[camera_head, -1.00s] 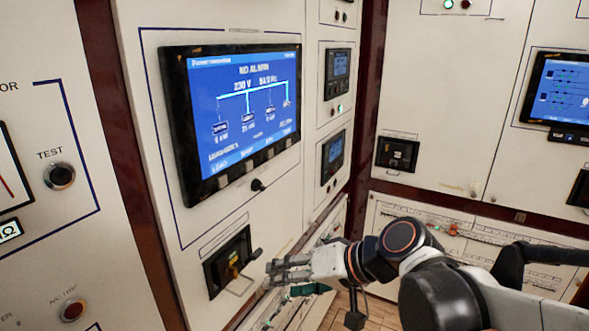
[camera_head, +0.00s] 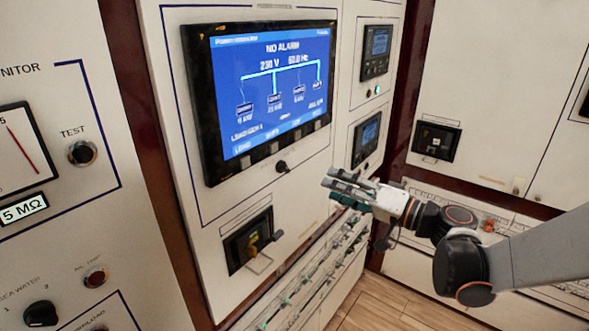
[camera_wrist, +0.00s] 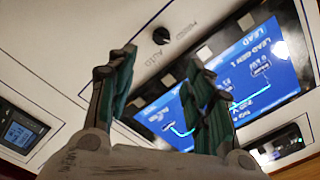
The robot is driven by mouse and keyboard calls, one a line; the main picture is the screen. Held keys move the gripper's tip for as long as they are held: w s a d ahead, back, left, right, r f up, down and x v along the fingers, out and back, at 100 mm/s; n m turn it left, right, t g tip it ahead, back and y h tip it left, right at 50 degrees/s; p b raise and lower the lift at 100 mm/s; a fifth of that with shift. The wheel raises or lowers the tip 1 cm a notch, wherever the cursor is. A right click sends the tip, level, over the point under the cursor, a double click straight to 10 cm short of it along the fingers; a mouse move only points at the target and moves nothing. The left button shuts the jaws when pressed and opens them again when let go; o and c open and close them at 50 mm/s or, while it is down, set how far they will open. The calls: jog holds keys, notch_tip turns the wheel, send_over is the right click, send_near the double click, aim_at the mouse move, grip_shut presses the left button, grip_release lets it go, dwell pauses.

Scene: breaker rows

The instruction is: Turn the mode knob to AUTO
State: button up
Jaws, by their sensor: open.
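The mode knob (camera_head: 281,166) is a small black knob on the white panel, below the blue screen's lower edge. In the wrist view the knob (camera_wrist: 161,36) lies beyond and between the fingertips, with lettering beside it that seems to read AUTO. Its pointer direction is too small to tell for sure. My gripper (camera_head: 338,181) is open and empty, to the right of the knob in the head view and apart from it. In the wrist view the two green-padded fingers of my gripper (camera_wrist: 163,68) stand spread, partly covering the screen.
The blue screen (camera_head: 268,92) in its black frame sits above the knob. A black breaker with a handle (camera_head: 250,240) is below it. Small displays (camera_head: 366,138) are on the panel to the right. A TEST button (camera_head: 81,153) is at left. Rows of small breakers (camera_head: 300,285) run lower down.

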aim_at(284, 168)
jog(key=b+x, duration=0.1)
jog(key=x, duration=1.2)
jog(key=shift+a, duration=0.15)
jog(key=c, duration=1)
